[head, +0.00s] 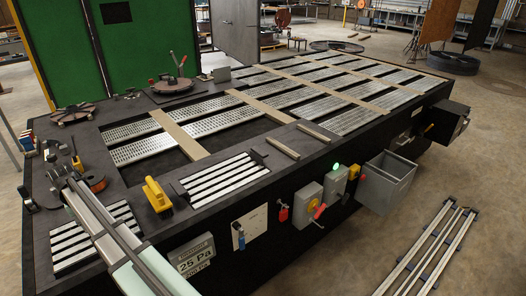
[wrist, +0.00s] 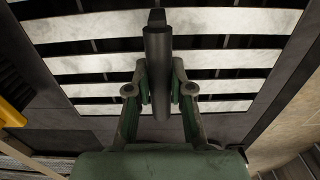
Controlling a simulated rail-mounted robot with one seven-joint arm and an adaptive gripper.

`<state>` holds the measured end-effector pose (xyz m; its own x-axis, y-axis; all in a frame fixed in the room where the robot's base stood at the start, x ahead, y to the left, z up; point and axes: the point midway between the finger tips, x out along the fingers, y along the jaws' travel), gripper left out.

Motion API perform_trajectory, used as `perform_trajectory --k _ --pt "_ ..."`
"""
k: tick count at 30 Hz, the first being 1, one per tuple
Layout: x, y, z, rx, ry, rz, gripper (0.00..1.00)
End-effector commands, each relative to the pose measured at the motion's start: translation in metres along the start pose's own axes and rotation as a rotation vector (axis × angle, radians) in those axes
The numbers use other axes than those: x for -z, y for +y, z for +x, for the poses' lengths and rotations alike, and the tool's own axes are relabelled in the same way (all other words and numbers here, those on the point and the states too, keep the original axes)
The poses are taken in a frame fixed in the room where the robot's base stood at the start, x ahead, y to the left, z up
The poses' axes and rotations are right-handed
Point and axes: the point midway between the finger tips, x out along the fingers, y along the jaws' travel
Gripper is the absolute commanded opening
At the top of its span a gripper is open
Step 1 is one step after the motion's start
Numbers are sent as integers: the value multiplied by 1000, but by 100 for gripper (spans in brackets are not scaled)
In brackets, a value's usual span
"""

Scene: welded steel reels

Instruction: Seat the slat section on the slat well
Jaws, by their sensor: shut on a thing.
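In the wrist view my gripper (wrist: 160,88) is shut on a dark grey bar (wrist: 158,55), which I take to be part of the slat section. The bar lies between both fingers, with a narrow tab at its upper end. Below it are several pale metal slats (wrist: 95,64) with dark gaps between them, inside a dark frame. I cannot tell whether the bar touches them or which opening is the slat well. In the head view one bank of pale slats (head: 70,243) is at the table's near left, partly hidden by my arm. Another bank (head: 222,179) lies to its right.
A yellow-handled tool (head: 157,194) stands between the two slat banks; it also shows in the wrist view (wrist: 11,115). The dark table (head: 140,222) has open bays and perforated panels farther back. A grey bin (head: 387,181) and switch boxes (head: 308,204) project from its front.

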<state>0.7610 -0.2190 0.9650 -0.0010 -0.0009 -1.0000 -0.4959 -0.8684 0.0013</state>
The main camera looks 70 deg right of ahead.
Motion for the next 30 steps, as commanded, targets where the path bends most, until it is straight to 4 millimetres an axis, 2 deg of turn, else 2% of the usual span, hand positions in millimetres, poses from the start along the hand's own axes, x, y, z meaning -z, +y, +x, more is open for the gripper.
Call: perform_trajectory --k 30 --pt "0 0 10 0 2 0 0"
